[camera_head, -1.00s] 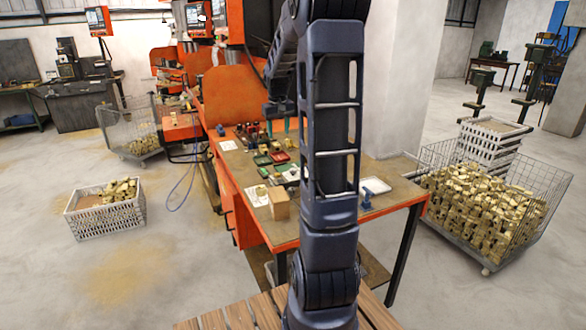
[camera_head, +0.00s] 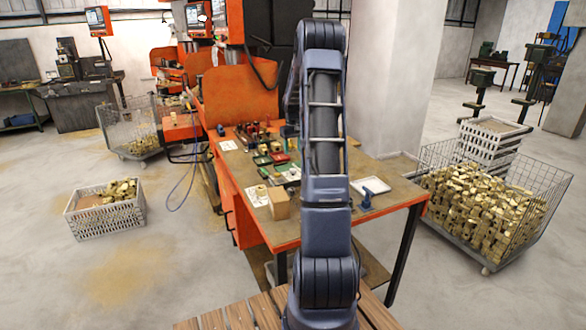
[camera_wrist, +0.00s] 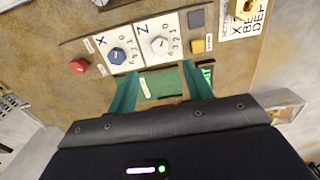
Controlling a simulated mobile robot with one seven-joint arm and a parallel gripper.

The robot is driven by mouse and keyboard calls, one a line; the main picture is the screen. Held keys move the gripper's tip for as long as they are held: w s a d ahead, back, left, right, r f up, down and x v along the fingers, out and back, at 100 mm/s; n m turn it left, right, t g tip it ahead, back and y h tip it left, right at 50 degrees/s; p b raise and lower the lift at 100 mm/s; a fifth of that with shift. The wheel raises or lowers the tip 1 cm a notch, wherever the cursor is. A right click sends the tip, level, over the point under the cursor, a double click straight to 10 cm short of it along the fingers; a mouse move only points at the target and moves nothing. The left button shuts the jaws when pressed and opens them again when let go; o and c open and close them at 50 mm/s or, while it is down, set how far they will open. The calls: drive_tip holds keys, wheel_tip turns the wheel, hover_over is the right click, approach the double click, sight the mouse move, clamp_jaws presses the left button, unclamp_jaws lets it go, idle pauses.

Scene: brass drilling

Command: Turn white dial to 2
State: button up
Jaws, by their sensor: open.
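The white dial (camera_wrist: 158,44) sits on a white card marked Z, with small numerals around it, in the wrist view. Its setting is too small to read. A blue dial (camera_wrist: 118,56) sits to its left on a card marked X. My gripper (camera_wrist: 160,84) shows two teal fingers, open and empty, below the two dials in the picture. The fingers appear apart from the white dial. In the head view my arm hides most of the gripper and I cannot make out the dials.
A red button (camera_wrist: 79,67) lies left of the blue dial, and a dark square (camera_wrist: 196,19) to the right of the white one. The workbench (camera_head: 390,207) bears small parts and a cardboard box (camera_head: 278,203). A wire cart (camera_head: 485,205) of brass parts stands right.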

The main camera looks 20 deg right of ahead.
sight(293, 169)
wheel_tip(293, 169, down, 10)
drive_tip(key=shift+f, duration=0.1)
idle(0.4)
drive_tip(key=shift+c, duration=0.4)
drive_tip(key=c, duration=0.9)
